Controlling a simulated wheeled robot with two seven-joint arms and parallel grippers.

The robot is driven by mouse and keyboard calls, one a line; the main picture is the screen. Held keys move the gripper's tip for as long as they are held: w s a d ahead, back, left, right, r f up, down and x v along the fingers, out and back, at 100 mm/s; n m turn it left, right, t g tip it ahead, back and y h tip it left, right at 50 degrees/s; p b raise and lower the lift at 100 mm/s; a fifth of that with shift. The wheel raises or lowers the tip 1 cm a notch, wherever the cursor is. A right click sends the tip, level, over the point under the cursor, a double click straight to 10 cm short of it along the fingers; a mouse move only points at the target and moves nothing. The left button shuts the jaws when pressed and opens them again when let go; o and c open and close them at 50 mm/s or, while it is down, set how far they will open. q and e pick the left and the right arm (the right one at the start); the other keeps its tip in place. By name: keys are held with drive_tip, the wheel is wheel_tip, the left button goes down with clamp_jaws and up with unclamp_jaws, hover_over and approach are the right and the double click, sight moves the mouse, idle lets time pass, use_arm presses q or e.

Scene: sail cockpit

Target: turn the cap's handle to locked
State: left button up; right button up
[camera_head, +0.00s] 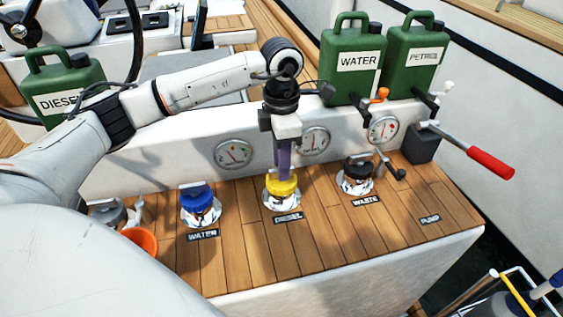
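Three deck caps sit on chrome fittings in the wooden top: a blue cap (197,197) labelled WATER, a yellow cap (282,187) labelled DIESEL and a black cap (357,172) labelled WASTE. My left gripper (284,170) points straight down over the yellow cap. Its purple fingers reach the cap's top and hide its handle, so I cannot tell how the handle is turned. The fingers overlap in this view, so I cannot tell whether they are shut on it. My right gripper is not in view.
A green WATER can (352,75), a PETROL can (413,62) and a DIESEL can (62,85) stand behind. Round gauges (234,153) line the back wall. A red-handled pump lever (488,162) sticks out at right. An orange cup (142,240) is at left.

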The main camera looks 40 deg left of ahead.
use_arm(q)
wheel_tip(320, 180, up, 10)
idle(0.4)
drive_tip(key=shift+f, duration=0.15)
